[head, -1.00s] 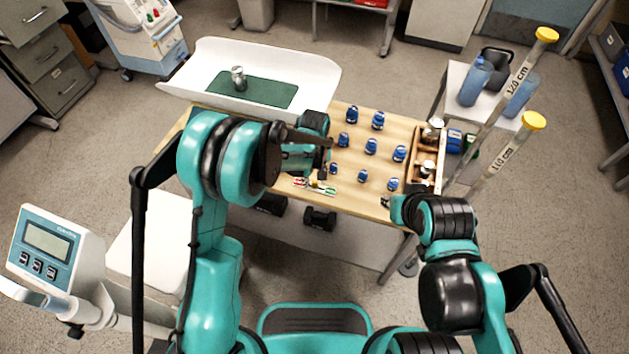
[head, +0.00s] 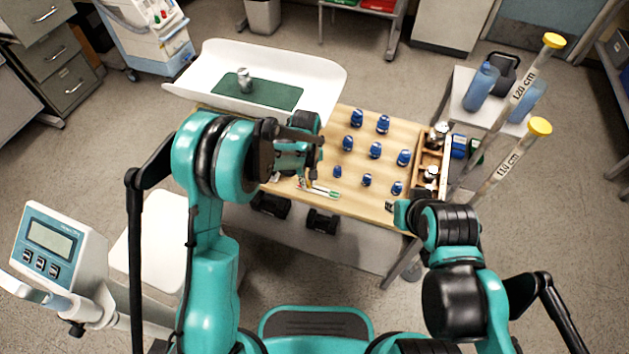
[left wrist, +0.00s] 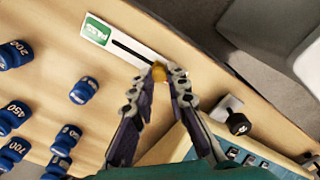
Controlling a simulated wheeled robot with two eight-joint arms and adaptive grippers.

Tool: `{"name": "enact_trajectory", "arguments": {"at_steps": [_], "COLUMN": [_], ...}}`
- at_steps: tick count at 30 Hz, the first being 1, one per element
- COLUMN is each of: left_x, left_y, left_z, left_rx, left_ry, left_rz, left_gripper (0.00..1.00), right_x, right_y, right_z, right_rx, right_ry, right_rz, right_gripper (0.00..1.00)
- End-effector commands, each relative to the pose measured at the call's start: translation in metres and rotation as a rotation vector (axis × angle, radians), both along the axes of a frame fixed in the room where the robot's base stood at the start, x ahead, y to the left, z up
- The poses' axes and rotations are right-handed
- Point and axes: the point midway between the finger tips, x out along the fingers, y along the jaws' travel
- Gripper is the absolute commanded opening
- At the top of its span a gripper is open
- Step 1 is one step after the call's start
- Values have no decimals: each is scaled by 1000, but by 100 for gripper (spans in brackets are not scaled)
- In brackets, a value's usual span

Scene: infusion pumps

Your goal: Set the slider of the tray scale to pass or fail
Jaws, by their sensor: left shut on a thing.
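The white slider strip (head: 322,190) lies at the front edge of the wooden table. In the left wrist view its green label (left wrist: 97,31) and dark slot (left wrist: 130,49) show; the strip's other end is hidden by my left gripper. The yellow slider knob (left wrist: 159,71) is between my left fingertips. My left gripper (head: 308,184) is shut on it; it also shows in the left wrist view (left wrist: 161,74). The scale's white tray (head: 320,78) holds a green mat (head: 270,94) with a silver weight (head: 244,80) on it. My right gripper (head: 392,207) is near the table's front right; its jaws are unclear.
Several blue weights (head: 375,150) stand on the table right of the strip. A wooden box (head: 418,172) with metal weights is at the right edge. Tall posts with yellow caps (head: 540,126) rise further right. A digital display (head: 58,245) stands at the left.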

Motion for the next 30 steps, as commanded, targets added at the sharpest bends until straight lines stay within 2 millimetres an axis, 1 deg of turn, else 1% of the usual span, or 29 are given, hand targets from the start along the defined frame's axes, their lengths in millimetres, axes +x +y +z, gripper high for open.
{"name": "enact_trajectory", "arguments": {"at_steps": [1, 5, 6, 8, 17, 20, 23, 30], "left_x": [1, 1, 1, 1, 1, 1, 1, 1], "left_y": [3, 4, 4, 4, 3, 2, 3, 3], "left_z": [0, 0, 0, 0, 1, 8, 23, 76], "left_rx": [7, 8, 9, 8, 7, 6, 6, 7], "left_ry": [-3, -3, -4, -3, -2, -3, -3, -2], "left_rz": [3, 4, 4, 4, 3, 3, 3, 4], "left_gripper": [0, 0, 22, 36, 36, 36, 36, 36], "right_x": [0, 0, 0, 0, 0, 0, 0, 0], "right_y": [0, 0, 0, 0, 0, 0, 0, 0], "right_z": [0, 0, 0, 0, 0, 0, 0, 0], "right_rx": [0, 0, 0, 0, 0, 0, 0, 0], "right_ry": [0, 0, 0, 0, 0, 0, 0, 0], "right_rz": [0, 0, 0, 0, 0, 0, 0, 0], "right_gripper": [26, 26, 26, 26, 26, 26, 26, 26]}}
